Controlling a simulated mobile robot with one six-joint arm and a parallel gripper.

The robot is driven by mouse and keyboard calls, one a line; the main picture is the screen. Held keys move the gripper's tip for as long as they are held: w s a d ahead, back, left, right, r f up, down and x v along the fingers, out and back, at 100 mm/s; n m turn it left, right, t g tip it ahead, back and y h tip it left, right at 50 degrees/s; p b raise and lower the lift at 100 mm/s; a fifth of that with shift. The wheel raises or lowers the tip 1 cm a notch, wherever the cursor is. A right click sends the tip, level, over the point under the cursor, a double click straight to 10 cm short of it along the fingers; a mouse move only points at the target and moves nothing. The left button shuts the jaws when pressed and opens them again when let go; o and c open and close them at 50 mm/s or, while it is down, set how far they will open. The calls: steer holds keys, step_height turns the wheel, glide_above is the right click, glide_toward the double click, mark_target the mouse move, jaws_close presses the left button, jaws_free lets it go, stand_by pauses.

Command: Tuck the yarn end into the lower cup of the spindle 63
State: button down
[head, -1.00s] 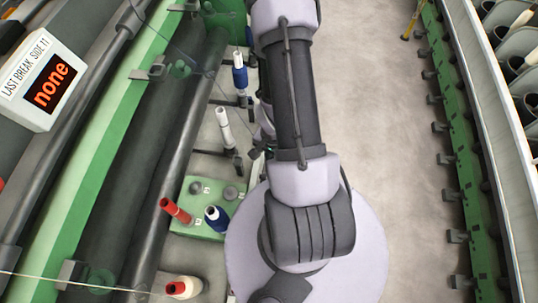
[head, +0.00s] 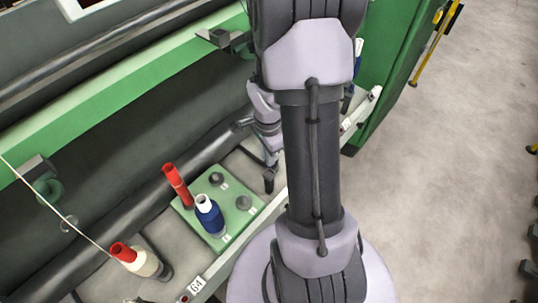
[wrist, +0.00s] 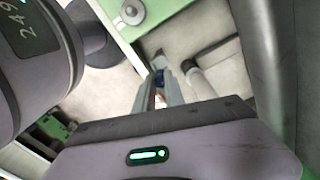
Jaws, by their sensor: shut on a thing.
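My gripper (head: 269,184) hangs fingers down beside the dark roller, to the right of the green board. In the wrist view its two long fingers (wrist: 160,88) are close together. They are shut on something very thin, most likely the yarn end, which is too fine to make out. A small blue and white patch shows past the fingertips. A grey cylindrical part (wrist: 197,82) is just right of the fingers. No 63 label is readable, and my arm hides part of the spindle row. The lower cup cannot be made out.
A green board (head: 241,217) carries a red tube (head: 177,185), a blue bobbin (head: 210,218) and grey knobs. A cream bobbin with a red top (head: 138,260) stands near label 64 (head: 196,286), with a thread running to it.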

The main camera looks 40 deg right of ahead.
steer(key=shift+f+b, duration=2)
steer(key=shift+f, duration=0.7)
steer(key=c, duration=1.3)
jaws_free()
steer(key=shift+r, duration=0.1)
step_height(320, 180, up, 17)
steer(key=p, duration=0.7)
steer(key=shift+r+p, duration=0.2)
steer(key=shift+p, duration=0.2)
